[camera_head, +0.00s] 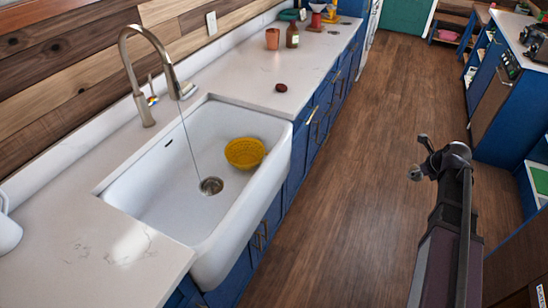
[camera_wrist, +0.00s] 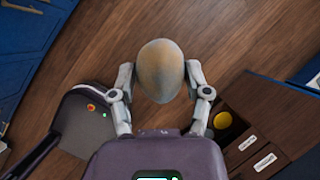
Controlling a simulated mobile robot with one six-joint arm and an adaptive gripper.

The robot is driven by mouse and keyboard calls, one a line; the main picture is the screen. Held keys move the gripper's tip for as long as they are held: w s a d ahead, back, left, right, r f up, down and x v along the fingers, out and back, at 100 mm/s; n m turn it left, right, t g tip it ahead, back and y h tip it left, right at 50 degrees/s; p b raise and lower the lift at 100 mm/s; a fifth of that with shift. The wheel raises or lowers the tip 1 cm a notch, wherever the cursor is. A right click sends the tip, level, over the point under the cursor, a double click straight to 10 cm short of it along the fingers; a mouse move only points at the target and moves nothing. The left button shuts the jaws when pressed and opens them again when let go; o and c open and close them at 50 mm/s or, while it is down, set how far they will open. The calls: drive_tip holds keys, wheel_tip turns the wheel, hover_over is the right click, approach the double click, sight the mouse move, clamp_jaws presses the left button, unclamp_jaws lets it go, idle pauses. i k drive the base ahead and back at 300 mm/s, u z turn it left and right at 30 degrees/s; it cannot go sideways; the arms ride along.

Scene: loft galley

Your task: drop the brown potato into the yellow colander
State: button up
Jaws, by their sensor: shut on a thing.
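My gripper (camera_wrist: 160,82) is shut on the brown potato (camera_wrist: 161,62), a smooth tan-brown oval, with one finger on each side of it. Wooden floor shows beyond it in the wrist view. The yellow colander (camera_head: 244,153) sits in the white sink, near its right wall, in the head view. My arm is at the right of the head view, over the floor and well apart from the sink. The potato cannot be made out in the head view.
The white sink (camera_head: 180,185) has a tall faucet (camera_head: 150,60) at its back left. A small dark red-brown item (camera_head: 281,87) lies on the pale counter (camera_head: 245,75). A terracotta cup (camera_head: 272,39) and brown bottle (camera_head: 292,36) stand farther back. The floor beside the counter is clear.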

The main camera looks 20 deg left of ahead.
sight(248, 160)
drive_tip(key=i, duration=1)
drive_tip(key=u, duration=1.5)
